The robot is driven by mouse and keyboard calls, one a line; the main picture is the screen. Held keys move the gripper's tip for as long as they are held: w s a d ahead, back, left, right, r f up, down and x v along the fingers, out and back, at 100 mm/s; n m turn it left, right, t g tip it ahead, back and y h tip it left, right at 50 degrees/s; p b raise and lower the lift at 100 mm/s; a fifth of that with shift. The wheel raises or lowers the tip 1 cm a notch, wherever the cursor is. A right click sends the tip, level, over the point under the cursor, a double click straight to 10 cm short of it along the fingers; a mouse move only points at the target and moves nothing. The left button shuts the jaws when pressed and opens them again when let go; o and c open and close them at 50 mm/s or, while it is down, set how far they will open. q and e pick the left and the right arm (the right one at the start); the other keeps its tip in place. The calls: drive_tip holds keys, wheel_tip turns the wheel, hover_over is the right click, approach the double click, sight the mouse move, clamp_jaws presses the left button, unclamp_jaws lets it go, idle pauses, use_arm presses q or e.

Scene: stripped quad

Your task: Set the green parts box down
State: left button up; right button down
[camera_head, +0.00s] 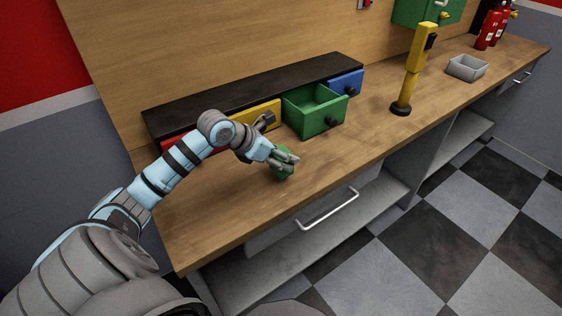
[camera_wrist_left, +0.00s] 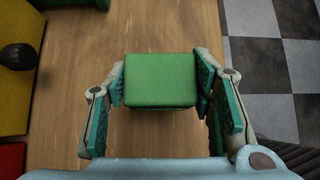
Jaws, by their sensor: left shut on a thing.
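The green parts box (camera_head: 281,172) is small, and my left gripper (camera_head: 283,159) is shut on it over the front part of the wooden workbench (camera_head: 235,206). In the left wrist view the box (camera_wrist_left: 160,80) shows as a green block between the two fingers of my left gripper (camera_wrist_left: 161,88), one on each side. The box looks close to the bench top; I cannot tell whether it touches. My right gripper is not in view.
A green drawer (camera_head: 318,123) stands pulled open behind the box, between the yellow drawer (camera_head: 258,111) and the blue drawer (camera_head: 346,84). A yellow post (camera_head: 414,70) and a grey tray (camera_head: 467,67) stand to the right. Bare bench lies right of the gripper.

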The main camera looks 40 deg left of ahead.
use_arm(q)
wheel_tip(320, 180, down, 2)
drive_tip(key=shift+f, duration=0.2)
drive_tip(key=o, duration=1.2)
drive_tip(key=shift+s+a+r, duration=0.1)
drive_tip(key=shift+r, duration=0.1)
drive_tip(key=p+v, duration=1)
drive_tip(key=v, duration=0.1)
drive_tip(key=shift+s+r+p, duration=0.25)
drive_tip(key=shift+s+p, duration=0.05)
